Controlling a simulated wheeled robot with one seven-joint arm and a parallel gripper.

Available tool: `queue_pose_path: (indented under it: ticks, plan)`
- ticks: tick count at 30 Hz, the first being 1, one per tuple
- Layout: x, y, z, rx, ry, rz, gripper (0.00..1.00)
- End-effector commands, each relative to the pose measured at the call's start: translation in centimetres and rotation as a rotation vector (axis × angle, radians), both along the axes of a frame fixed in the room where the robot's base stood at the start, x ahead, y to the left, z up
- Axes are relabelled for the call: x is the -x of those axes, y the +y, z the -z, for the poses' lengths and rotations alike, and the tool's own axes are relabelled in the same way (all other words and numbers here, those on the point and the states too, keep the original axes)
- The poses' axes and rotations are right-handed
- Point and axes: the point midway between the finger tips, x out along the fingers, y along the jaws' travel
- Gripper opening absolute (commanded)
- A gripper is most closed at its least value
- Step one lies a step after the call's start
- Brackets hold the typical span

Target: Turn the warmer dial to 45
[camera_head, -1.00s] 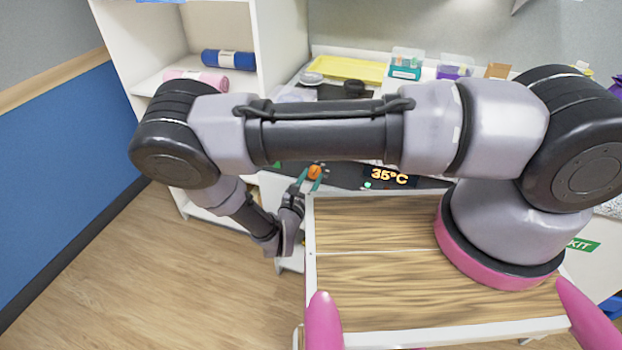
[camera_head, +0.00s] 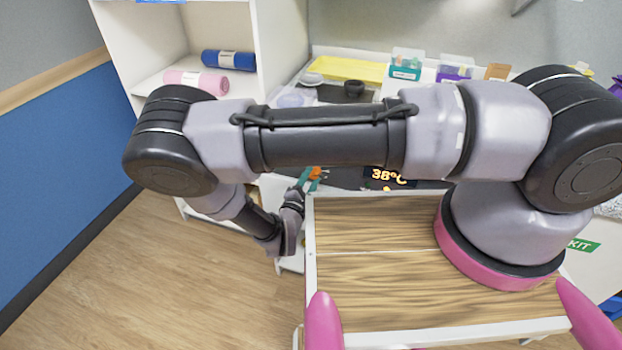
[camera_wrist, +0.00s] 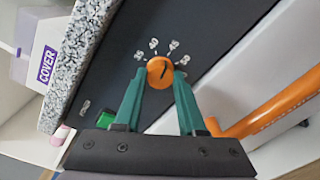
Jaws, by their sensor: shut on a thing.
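The warmer dial (camera_wrist: 160,72) is a round orange knob with a dark pointer line, on a dark panel (camera_wrist: 203,28). My gripper (camera_wrist: 159,80) has green fingers shut on the dial, one on each side. In the head view the dial (camera_head: 315,173) shows only as a bit of orange between my fingers (camera_head: 309,178), partly hidden by my arm. The display (camera_head: 388,177) on the panel reads 38°C in orange digits, with a small orange light below it.
A wooden top with a pale rim (camera_head: 380,265) lies in front of the panel. Behind my arm are a yellow tray (camera_head: 345,69) and small boxes (camera_head: 406,63). A white shelf (camera_head: 280,45) holds blue and pink rolls at left. Open floor (camera_head: 160,270) lies at lower left.

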Motion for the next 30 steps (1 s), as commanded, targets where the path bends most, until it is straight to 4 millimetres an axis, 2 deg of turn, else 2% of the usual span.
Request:
queue_pose_path:
  ticks: [9,22,23,24,25,30]
  plan:
    - [0.04,-0.02,0.03,-0.071,-0.026,0.0,0.0]
    - [0.05,-0.03,0.04,-0.076,-0.026,0.0,0.0]
    - [0.06,-0.03,0.04,-0.076,-0.026,0.0,0.51]
    - [0.06,-0.03,0.04,-0.076,-0.026,0.0,0.66]
    - [0.05,-0.03,0.04,-0.076,-0.026,0.0,0.69]
    - [0.03,-0.02,0.01,-0.075,-0.027,-0.001,0.69]
